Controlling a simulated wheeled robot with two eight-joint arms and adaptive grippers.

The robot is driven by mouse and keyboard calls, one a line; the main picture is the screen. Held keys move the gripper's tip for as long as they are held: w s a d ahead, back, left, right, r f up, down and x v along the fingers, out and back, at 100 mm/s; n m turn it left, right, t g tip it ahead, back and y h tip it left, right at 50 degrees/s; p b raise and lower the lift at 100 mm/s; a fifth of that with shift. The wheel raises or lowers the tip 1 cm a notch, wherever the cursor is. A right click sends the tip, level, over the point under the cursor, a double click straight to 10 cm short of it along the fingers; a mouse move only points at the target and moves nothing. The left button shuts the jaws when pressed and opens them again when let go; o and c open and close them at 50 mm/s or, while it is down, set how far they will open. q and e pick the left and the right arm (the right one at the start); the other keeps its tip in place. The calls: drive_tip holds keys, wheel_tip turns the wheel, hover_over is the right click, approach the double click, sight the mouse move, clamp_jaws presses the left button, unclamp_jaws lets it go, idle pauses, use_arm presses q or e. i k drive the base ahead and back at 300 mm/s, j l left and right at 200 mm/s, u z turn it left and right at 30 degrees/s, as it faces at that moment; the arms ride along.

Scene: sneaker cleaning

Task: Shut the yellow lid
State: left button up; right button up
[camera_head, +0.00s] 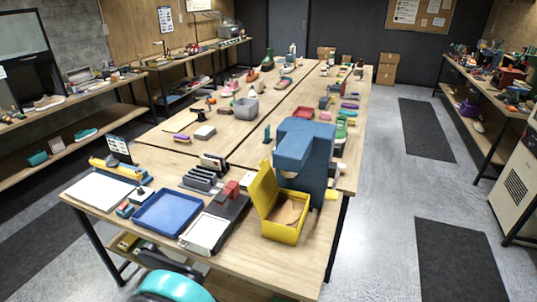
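A yellow box (281,231) stands near the front right corner of the wooden table. Its yellow lid (263,188) is open and stands up steeply along the box's left and back side. A tan-brown item (290,210) lies inside the open box, and I cannot tell exactly what it is. Neither of my grippers shows in the head view, so their position and state cannot be seen.
A tall blue machine (303,160) stands close behind the box. The floor to the right is clear.

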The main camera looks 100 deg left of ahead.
sight(261, 190)
drive_tip(key=k+j+u, duration=0.15)
drive_tip(key=k, duration=0.4)
drive_tip(key=k+j+u, duration=0.1)
drive_tip(key=k+j, duration=0.3)
drive_tip(key=k+j+u, duration=0.15)
drive_tip(key=k+j, duration=0.2)
drive_tip(key=k, duration=0.3)
